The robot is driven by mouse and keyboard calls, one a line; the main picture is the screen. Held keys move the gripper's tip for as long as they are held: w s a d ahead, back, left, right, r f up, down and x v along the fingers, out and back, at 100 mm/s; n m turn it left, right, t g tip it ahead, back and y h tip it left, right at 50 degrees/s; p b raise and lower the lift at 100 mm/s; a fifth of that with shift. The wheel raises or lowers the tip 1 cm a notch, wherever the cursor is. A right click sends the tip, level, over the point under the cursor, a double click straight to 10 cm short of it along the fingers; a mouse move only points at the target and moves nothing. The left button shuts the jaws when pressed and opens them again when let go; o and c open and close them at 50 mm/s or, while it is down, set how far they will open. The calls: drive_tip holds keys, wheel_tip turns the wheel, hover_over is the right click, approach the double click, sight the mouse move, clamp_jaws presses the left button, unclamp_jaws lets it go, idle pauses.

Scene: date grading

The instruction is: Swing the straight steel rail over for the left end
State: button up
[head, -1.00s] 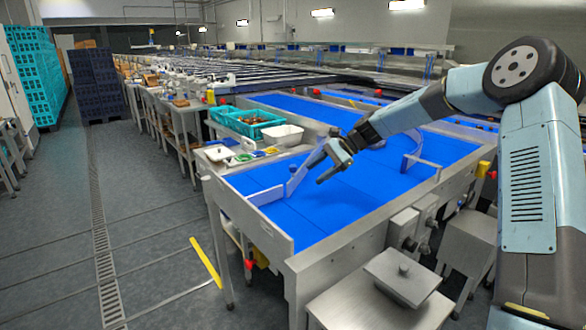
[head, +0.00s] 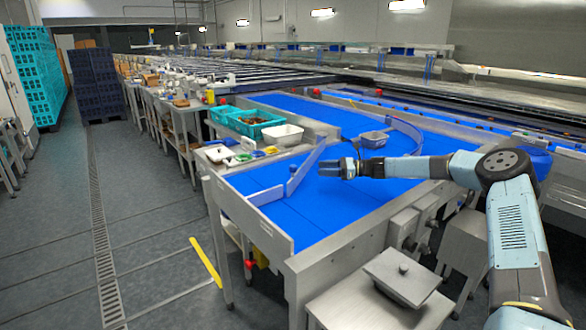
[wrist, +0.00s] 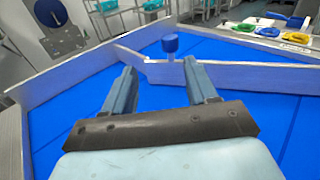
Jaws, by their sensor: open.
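The straight steel rail (head: 305,172) stands on edge on the blue belt (head: 322,208), slanting from near the left end toward the back. In the wrist view the rail (wrist: 255,77) runs from the centre to the right edge, with a blue knob (wrist: 170,44) just behind it near its left part. My gripper (head: 322,168) is open and level, pointing left, just right of the rail. In the wrist view my gripper's fingers (wrist: 160,82) are spread with nothing gripped; they overlap the rail's near end in the picture. I cannot tell whether they touch it.
A curved rail (head: 408,132) and a grey tub (head: 373,139) are farther back on the belt. A white tub (head: 283,135) and teal crates (head: 252,122) stand beyond the straight rail. A steel side wall (head: 252,222) bounds the left end. The front belt is clear.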

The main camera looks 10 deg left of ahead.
sight(293, 165)
drive_tip(key=shift+m+t+y, duration=0.3)
drive_tip(key=shift+m, duration=0.2)
drive_tip(key=a, duration=0.4)
drive_tip(key=w+a, duration=0.1)
drive_tip(key=a, duration=0.7)
drive_tip(key=shift+w+a+f, duration=0.2)
drive_tip(key=shift+a+f, duration=0.15)
drive_tip(key=shift+a, duration=0.05)
clamp_jaws()
